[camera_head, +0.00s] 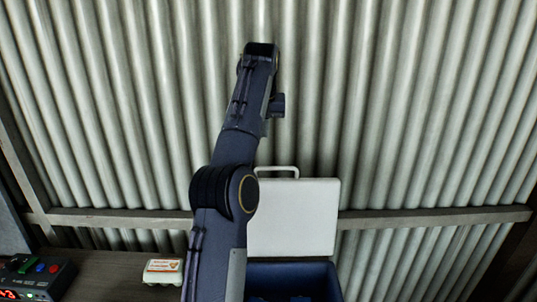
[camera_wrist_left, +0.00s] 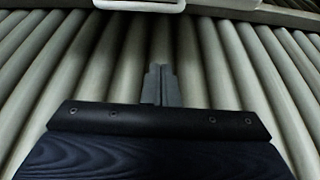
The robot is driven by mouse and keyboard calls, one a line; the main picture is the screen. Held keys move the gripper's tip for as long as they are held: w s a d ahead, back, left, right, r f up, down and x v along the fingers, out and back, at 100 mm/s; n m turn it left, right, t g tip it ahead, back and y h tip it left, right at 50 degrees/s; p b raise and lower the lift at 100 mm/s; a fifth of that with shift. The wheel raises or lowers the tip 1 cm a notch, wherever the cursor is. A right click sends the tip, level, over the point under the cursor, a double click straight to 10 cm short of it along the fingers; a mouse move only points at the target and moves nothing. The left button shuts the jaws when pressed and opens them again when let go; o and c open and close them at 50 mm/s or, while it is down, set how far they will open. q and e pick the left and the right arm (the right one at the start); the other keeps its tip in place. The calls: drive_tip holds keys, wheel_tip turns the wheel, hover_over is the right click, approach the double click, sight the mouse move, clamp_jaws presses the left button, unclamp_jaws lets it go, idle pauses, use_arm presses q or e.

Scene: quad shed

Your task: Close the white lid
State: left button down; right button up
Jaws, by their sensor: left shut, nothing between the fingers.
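The white lid (camera_head: 293,222) stands upright and open at the back of a dark blue box (camera_head: 292,281), with a white handle loop on its top edge. My left arm rises in front of it and covers its left part. My left gripper (camera_head: 262,48) is above the lid, in front of the corrugated wall, apart from the lid. In the left wrist view the gripper fingers (camera_wrist_left: 160,84) are shut together with nothing between them. A strip of the white lid (camera_wrist_left: 140,4) shows at that view's top edge. My right gripper is not in view.
A corrugated metal wall (camera_head: 420,120) with a horizontal beam (camera_head: 435,217) stands behind. A small white carton with a red label (camera_head: 162,271) and a dark device with coloured buttons (camera_head: 36,277) sit on the brown surface (camera_head: 112,272) at the lower left.

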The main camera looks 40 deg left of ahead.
use_arm(q)
drive_tip(key=b+x, duration=0.1)
drive_tip(key=x, duration=0.9)
drive_tip(key=shift+a+f, duration=0.2)
drive_tip(key=s+d, duration=0.1)
drive_tip(key=s+d+b, duration=0.1)
drive_tip(key=s, duration=0.1)
drive_tip(key=shift+d+r, duration=0.2)
drive_tip(key=shift+d, duration=0.1)
